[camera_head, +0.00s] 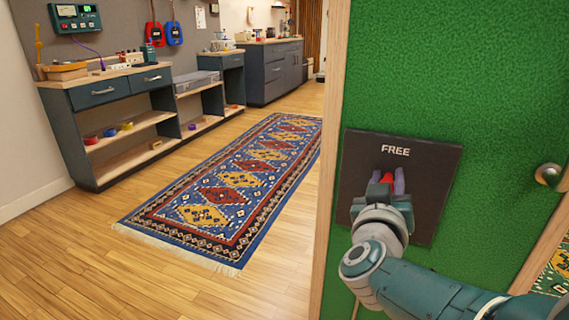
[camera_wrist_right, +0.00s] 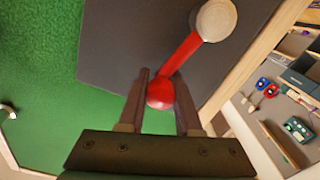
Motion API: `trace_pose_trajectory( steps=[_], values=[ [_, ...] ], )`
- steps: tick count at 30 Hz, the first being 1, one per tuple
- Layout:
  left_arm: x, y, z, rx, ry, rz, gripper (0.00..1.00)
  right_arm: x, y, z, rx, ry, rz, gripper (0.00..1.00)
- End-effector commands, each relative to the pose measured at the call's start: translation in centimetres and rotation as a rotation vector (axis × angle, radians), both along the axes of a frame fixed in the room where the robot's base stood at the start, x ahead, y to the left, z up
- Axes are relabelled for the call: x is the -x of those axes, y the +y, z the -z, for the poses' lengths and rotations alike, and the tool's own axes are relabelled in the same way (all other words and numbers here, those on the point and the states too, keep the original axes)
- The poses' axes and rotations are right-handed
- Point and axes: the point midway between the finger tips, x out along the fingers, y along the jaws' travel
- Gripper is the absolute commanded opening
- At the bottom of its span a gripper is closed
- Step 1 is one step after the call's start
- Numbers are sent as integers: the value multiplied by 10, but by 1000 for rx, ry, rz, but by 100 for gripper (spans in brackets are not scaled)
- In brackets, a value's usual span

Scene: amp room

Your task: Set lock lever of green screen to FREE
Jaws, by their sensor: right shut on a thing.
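The green screen (camera_head: 460,75) stands at the right of the head view, its green face towards me. A dark plate (camera_head: 425,185) on it carries the word FREE near its top edge. The red lock lever (camera_wrist_right: 183,54) shows in the wrist view, running from a pale round pivot (camera_wrist_right: 214,18) to a red ball knob (camera_wrist_right: 160,94). My right gripper (camera_head: 388,187) is at the plate, its fingers (camera_wrist_right: 161,78) shut on the lever at the knob. In the head view the gripper hides most of the lever. My left gripper is not in view.
A round metal knob (camera_head: 548,174) sticks out of the screen to the right of the plate. The screen has a pale wooden edge (camera_head: 330,150). A patterned rug (camera_head: 240,185) lies on the wooden floor. A workbench with shelves (camera_head: 110,130) stands along the left wall.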

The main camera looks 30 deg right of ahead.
Motion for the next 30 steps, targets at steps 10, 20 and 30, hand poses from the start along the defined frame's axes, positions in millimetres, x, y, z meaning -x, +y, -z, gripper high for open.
trace_pose_trajectory(
  steps=[10,20,30],
  values=[
    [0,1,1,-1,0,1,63,2,0,6,-8,15,-1,40],
    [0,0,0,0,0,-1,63,1,0,3,-4,6,-1,63],
    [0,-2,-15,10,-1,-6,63,17,20,-1,-6,7,-1,63]
  ],
)
